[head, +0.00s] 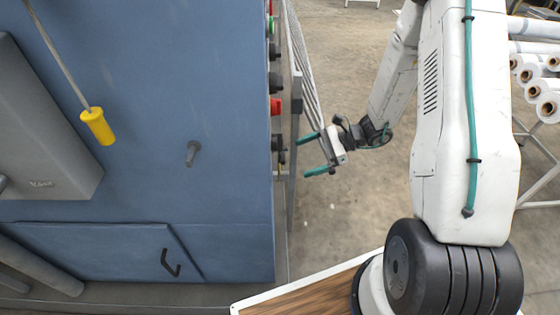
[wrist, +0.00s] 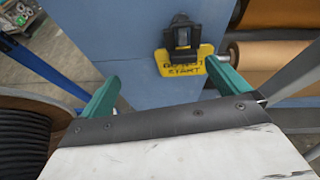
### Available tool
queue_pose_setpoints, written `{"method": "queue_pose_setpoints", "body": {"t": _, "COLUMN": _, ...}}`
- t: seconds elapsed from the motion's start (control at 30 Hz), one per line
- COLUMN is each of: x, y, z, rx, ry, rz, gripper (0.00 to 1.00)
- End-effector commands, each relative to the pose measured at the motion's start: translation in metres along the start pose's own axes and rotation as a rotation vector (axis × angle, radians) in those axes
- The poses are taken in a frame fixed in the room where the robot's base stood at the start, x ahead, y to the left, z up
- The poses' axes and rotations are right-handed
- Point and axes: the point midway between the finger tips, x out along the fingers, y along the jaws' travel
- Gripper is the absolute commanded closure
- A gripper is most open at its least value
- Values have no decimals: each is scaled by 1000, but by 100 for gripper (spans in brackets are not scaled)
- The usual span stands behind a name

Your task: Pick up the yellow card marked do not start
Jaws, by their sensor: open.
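The yellow card (wrist: 182,62) shows in the wrist view at the top, right of centre, against a blue panel. Its black lettering is partly covered by a black fitting (wrist: 182,35) in front of it; "START" is readable. My gripper (wrist: 162,72) is open, with its two teal fingers apart and nothing between them. The card is beyond the fingers, nearer the right one, whose tip looks close to the card's right edge. Whether they touch is unclear. In the head view my gripper (head: 304,157) is beside the right edge of the blue cabinet. I cannot make out the card there.
The blue cabinet (head: 210,100) has buttons and knobs (head: 275,106) along its right edge. A yellow-handled pull (head: 98,126) hangs at its front. Wrapped rolls (head: 540,90) are racked at the right. The wrist view shows a dark cable reel (wrist: 25,135) and brown rolls (wrist: 275,60).

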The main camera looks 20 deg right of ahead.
Motion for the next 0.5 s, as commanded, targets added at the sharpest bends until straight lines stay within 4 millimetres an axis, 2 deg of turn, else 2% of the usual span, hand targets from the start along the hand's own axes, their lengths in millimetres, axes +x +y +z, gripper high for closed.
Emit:
{"method": "queue_pose_setpoints", "body": {"t": 0.03, "x": 1, "y": -10, "z": -8, "rx": 32, "ry": -5, "rz": -45, "gripper": 0}}
{"method": "queue_pose_setpoints", "body": {"t": 0.17, "x": 4, "y": -27, "z": -11, "rx": 66, "ry": -9, "rz": -113, "gripper": 0}}
{"method": "queue_pose_setpoints", "body": {"t": 0.5, "x": 43, "y": -32, "z": -11, "rx": 71, "ry": -8, "rz": -119, "gripper": 0}}
